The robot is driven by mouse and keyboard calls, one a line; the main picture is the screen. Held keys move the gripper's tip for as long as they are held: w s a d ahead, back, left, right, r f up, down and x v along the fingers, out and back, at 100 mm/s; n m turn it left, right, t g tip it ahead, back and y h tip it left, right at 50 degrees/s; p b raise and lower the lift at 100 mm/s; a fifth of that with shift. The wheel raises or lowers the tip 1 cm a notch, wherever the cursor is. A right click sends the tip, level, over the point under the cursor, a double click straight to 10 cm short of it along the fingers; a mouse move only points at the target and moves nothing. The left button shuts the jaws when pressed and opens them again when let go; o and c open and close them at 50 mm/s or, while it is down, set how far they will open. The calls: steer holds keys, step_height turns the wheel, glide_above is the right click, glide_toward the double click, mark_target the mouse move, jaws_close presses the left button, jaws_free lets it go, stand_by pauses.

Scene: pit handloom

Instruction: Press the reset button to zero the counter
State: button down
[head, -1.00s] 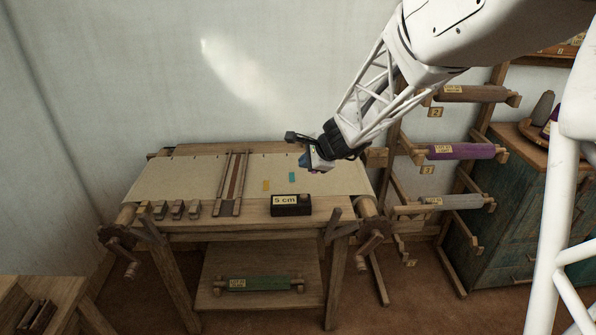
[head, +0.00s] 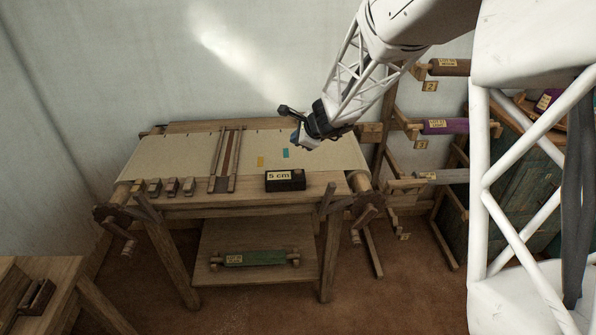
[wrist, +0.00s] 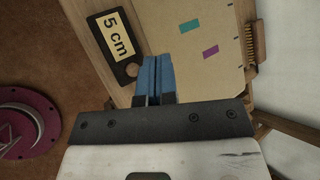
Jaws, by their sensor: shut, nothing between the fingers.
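The counter is a black box (head: 272,186) with a "5 cm" label, on the front rail of the loom. My gripper (head: 297,143) is above the cloth, behind and right of the counter in the head view. In the wrist view its blue fingers (wrist: 156,62) are together and empty, just right of the button. I cannot tell the height gap; no contact shows.
The loom cloth (head: 190,155) carries a yellow (head: 261,161) and a teal marker (head: 286,153); a purple one (wrist: 210,51) shows in the wrist view. A rack with a purple roll (head: 445,126) stands right. A crank (head: 360,220) juts at front right.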

mark_target(298, 172)
steer(key=shift+f, duration=4.35)
steer(key=shift+f, duration=0.95)
steer(key=shift+r, duration=0.1)
stand_by(0.4)
steer(key=shift+r, duration=0.85)
steer(key=shift+r, duration=0.1)
steer(key=shift+r, duration=2.45)
